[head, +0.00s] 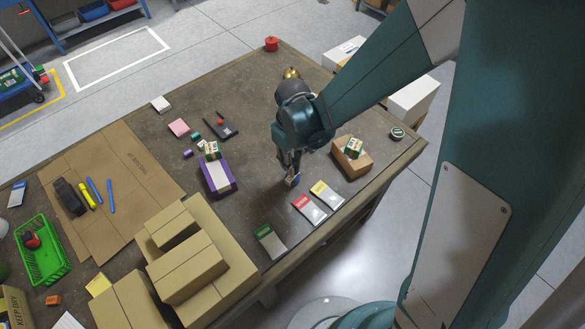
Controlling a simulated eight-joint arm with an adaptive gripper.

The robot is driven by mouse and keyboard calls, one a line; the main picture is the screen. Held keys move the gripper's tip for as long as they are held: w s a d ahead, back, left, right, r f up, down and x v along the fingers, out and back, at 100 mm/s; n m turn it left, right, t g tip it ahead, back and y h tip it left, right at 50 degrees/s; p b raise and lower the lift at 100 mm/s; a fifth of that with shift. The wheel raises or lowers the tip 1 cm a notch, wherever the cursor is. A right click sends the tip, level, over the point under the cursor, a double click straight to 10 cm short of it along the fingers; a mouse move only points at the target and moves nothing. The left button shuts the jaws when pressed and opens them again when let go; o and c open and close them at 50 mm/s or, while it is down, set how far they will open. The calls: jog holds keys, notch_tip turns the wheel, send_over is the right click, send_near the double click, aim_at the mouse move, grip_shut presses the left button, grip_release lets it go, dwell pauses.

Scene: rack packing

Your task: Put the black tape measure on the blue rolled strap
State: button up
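My gripper (293,172) points down over the table, right of the purple box. A small bluish and pale object (293,181) is at its fingertips. It may be the blue rolled strap, but it is partly hidden and too small to be sure. Whether the fingers are closed on it cannot be told. I cannot pick out the black tape measure with certainty. A small dark round item with a pale label (397,133) lies near the right table corner. A larger black object (69,196) lies on the flat cardboard at the left.
A purple box (218,188) and a brown box (364,166) flank my gripper, each with a small box on top. Several flat packets (309,207) lie in front. Cardboard boxes (190,268) stand front left, beside a green basket (42,262). The table's back middle is mostly clear.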

jog(key=shift+f, duration=1.7)
jog(key=shift+f+b, duration=0.15)
jog(key=shift+b, duration=0.2)
jog(key=o, duration=1)
jog(key=shift+r, duration=0.2)
jog(key=shift+r+p, duration=0.95)
jog(key=shift+r, duration=5.05)
